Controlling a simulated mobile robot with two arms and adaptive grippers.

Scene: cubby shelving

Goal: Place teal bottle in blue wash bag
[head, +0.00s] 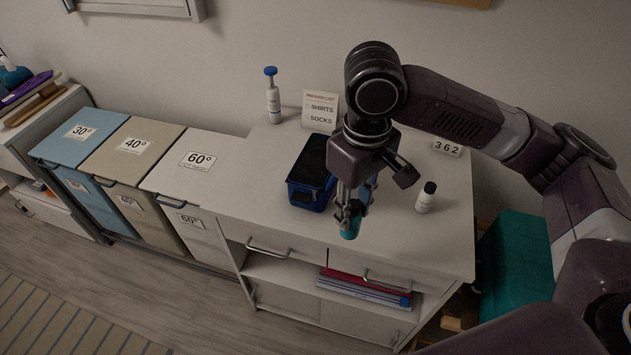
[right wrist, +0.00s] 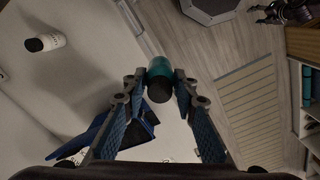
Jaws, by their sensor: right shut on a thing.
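The teal bottle (head: 350,232) is held between the fingers of my right gripper (head: 351,211), just in front of the blue wash bag and over the counter's front edge. In the right wrist view the teal bottle (right wrist: 158,67) shows its dark cap towards the camera, between both fingertips (right wrist: 161,82). The blue wash bag (head: 306,196) stands open on the counter, left of the gripper, with a dark inside. Part of the bag (right wrist: 92,139) shows behind a finger in the right wrist view. A dark shape like my left gripper (right wrist: 284,12) is small at the top right there; its jaws are unclear.
A white bottle with a black cap (head: 425,199) stands right of the gripper. A blue-topped pump bottle (head: 273,98) and a sign (head: 320,110) stand behind. A number plate (head: 447,147) is at the back right. The counter left of the bag is clear.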

